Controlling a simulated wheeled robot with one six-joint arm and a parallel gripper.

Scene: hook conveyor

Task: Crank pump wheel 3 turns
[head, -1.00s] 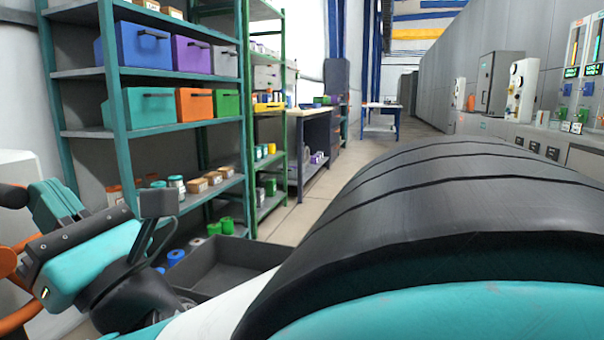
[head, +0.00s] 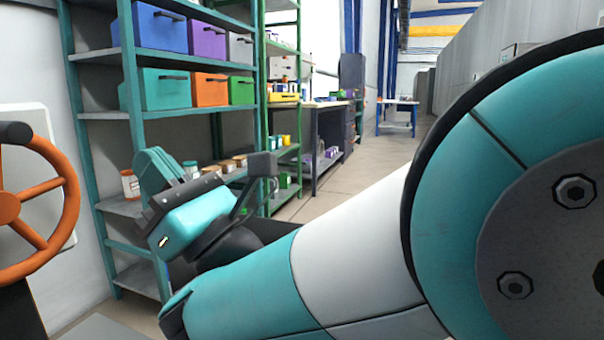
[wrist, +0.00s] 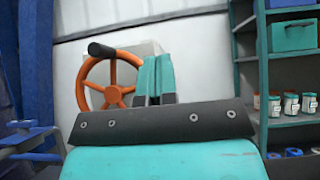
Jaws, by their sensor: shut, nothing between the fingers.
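The orange pump wheel (head: 62,183) is at the left edge of the head view, partly cut off, in front of a pale panel. Its black crank handle (head: 15,132) sticks out at the upper rim. In the wrist view the whole wheel (wrist: 127,91) shows ahead and left of the fingers, with the handle (wrist: 101,50) at its top. My gripper (head: 153,168) is to the right of the wheel in the head view, apart from it in the picture. Its teal fingers (wrist: 156,74) are together and empty. They cover a little of the wheel's right side in the wrist view.
A teal shelf rack (head: 139,150) with coloured bins and jars stands behind my gripper. A dark workbench (head: 322,135) and a blue table (head: 397,115) are farther back. Blue equipment (wrist: 30,140) is at the left of the wrist view. Open floor (head: 345,185) runs between.

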